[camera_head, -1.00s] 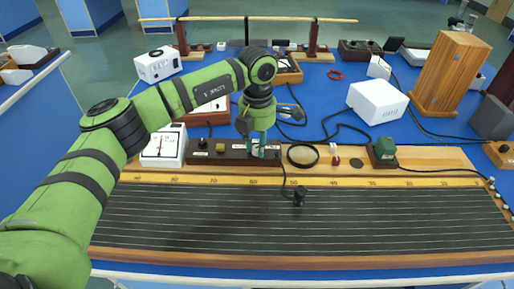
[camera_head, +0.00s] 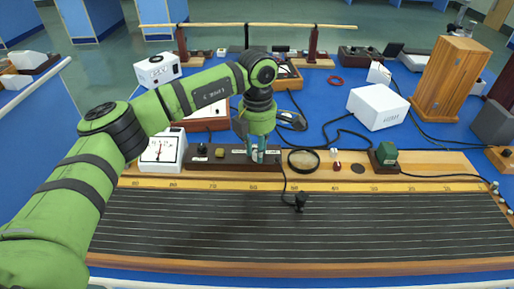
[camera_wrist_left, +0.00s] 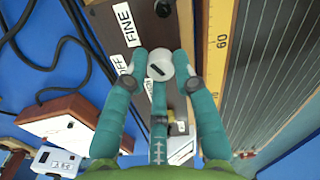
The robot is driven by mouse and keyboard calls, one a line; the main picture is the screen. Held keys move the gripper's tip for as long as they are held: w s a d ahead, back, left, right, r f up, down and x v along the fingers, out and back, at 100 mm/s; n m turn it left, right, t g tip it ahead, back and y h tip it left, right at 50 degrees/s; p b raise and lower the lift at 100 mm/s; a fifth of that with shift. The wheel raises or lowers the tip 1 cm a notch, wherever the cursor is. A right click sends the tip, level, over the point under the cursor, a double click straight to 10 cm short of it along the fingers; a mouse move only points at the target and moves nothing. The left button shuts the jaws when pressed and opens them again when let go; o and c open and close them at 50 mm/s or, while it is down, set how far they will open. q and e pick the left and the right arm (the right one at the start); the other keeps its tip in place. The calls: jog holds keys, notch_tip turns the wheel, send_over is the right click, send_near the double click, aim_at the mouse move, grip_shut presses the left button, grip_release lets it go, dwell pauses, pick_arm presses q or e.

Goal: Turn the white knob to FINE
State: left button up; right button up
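The white knob (camera_wrist_left: 159,66) sits on a dark brown wooden box (camera_head: 232,156). It has a short dark mark slanting across its top. The labels FINE (camera_wrist_left: 125,22) and OFF (camera_wrist_left: 120,64) are beside it; a further label below is mostly hidden by a finger. My left gripper (camera_head: 257,155) points down at the box. In the left wrist view its teal fingers (camera_wrist_left: 161,68) close around the knob, with fingertips against its two sides and a third finger below. My right gripper is in neither view.
A white dial meter (camera_head: 163,150) stands left of the box. A round lens or ring (camera_head: 303,160) lies close to its right, and a green block (camera_head: 386,153) farther right. A black cable drops to a small black plug (camera_head: 299,201) over the ruled dark board (camera_head: 400,222).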

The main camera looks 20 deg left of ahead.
pick_arm(q)
jog(key=shift+o, duration=1.1)
jog(key=shift+w+d+r, duration=0.1)
notch_tip(320, 180, up, 12)
